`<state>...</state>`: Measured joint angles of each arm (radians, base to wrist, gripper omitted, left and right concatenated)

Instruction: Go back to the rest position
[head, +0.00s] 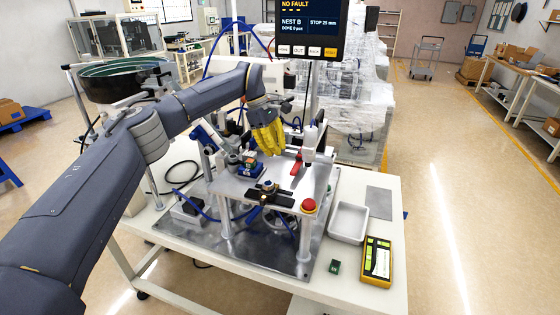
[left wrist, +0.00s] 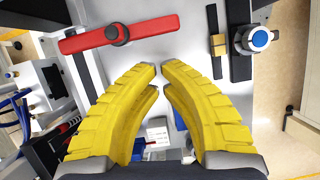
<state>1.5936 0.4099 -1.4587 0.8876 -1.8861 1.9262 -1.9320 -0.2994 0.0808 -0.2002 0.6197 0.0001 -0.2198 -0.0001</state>
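My left gripper (head: 268,137) has yellow ribbed fingers and hangs over the metal plate of the fixture (head: 232,184), at the end of my arm from the left. In the left wrist view its curved fingers (left wrist: 160,68) meet almost tip to tip, with nothing held between them. A red bar (left wrist: 118,36) with a dark knob lies on the plate beyond the tips. It also shows in the head view (head: 296,166), to the right of and below the fingers. My right gripper is in neither view.
A screen (head: 308,28) stands above the fixture and a bowl feeder (head: 112,82) at the left.

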